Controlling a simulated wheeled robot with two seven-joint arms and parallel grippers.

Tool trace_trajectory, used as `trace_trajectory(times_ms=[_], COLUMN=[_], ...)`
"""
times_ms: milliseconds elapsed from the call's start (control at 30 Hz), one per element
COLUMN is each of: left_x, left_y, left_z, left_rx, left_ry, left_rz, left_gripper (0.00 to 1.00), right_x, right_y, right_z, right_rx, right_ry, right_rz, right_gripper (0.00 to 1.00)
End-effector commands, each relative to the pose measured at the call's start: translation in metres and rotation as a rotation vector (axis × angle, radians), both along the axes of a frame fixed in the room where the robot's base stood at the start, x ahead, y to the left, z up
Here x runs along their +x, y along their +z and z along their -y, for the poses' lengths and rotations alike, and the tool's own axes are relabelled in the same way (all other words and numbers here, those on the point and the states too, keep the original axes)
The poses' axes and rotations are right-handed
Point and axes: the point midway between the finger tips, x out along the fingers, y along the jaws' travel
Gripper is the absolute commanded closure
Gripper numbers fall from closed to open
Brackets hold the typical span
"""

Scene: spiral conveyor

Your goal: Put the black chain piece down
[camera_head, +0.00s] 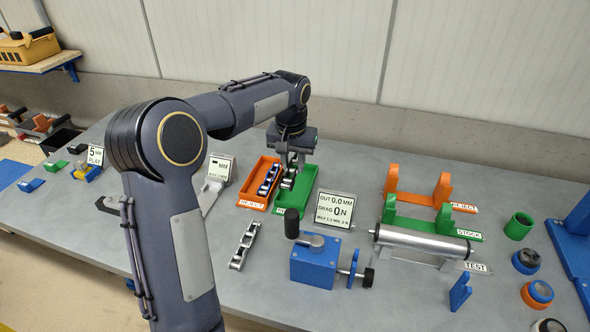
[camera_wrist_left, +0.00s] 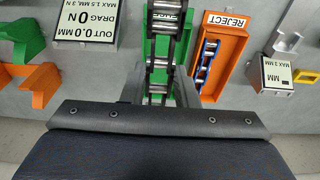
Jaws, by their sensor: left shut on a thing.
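My left gripper (camera_head: 291,165) is shut on the black chain piece (camera_head: 288,179), which hangs at the green tray (camera_head: 302,203). In the left wrist view the black chain piece (camera_wrist_left: 160,47) runs between the fingers, with the green tray (camera_wrist_left: 150,55) behind it. I cannot tell whether the chain touches the tray floor. My right gripper is not in view.
The orange REJECT tray (camera_head: 250,197), holding a blue-and-silver chain (camera_head: 268,180), stands left of the green tray. A readout sign (camera_head: 335,210) stands right. Another chain piece (camera_head: 244,246) lies in front, left of a blue cranked device (camera_head: 313,265).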

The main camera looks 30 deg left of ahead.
Motion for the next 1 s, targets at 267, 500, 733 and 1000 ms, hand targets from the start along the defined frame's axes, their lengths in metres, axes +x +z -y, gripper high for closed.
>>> trace_trajectory(times_ms=[267,500,733,1000], left_x=[0.051,0.071,0.077,0.078], left_y=[-0.04,-0.068,-0.086,-0.108], left_z=[-0.034,-0.048,-0.052,-0.052], left_rx=[-0.001,0.001,-0.001,0.001], left_ry=[0.001,0.0,0.0,-0.001], left_rz=[-0.005,0.0,-0.003,0.002], left_gripper=[1.0,1.0,1.0,1.0], right_x=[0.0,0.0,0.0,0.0], right_y=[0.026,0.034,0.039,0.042], right_z=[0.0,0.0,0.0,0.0], right_rx=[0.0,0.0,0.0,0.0], right_ry=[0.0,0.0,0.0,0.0], right_rz=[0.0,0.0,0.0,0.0], right_gripper=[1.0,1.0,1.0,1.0])
